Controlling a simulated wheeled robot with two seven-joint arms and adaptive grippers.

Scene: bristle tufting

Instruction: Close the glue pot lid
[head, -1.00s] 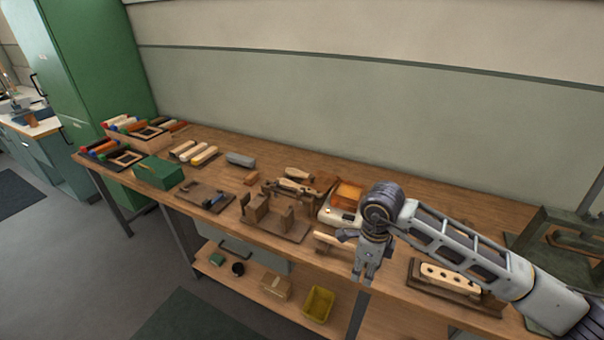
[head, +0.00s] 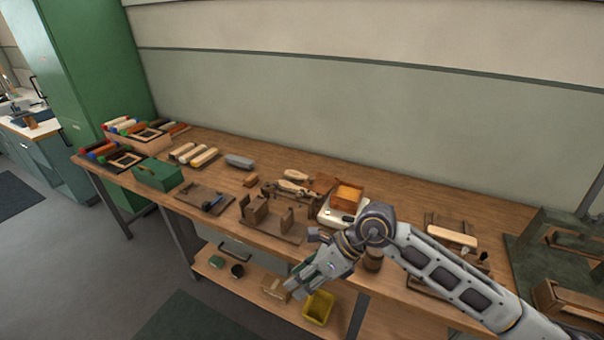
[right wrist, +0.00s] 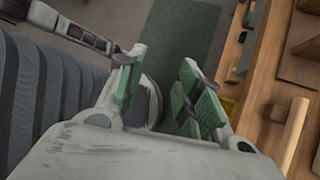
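I cannot make out a glue pot or its lid for certain. A small brown round vessel (head: 373,259) stands on the bench just right of my right wrist, partly hidden by the arm. An orange-topped box (head: 348,196) sits on a white base behind the wrist. My right gripper (head: 303,277) is in front of the bench's front edge, pointing down and left, apart from both. In the right wrist view its green-padded fingers (right wrist: 162,78) are spread with nothing between them. My left gripper is not in view.
The wooden bench (head: 400,200) holds a wooden jig (head: 270,222), a green box (head: 157,174) and a cream block on a board (head: 452,236). A yellow bin (head: 318,307) is on the lower shelf below my gripper. A dark green frame (head: 530,260) stands at the right.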

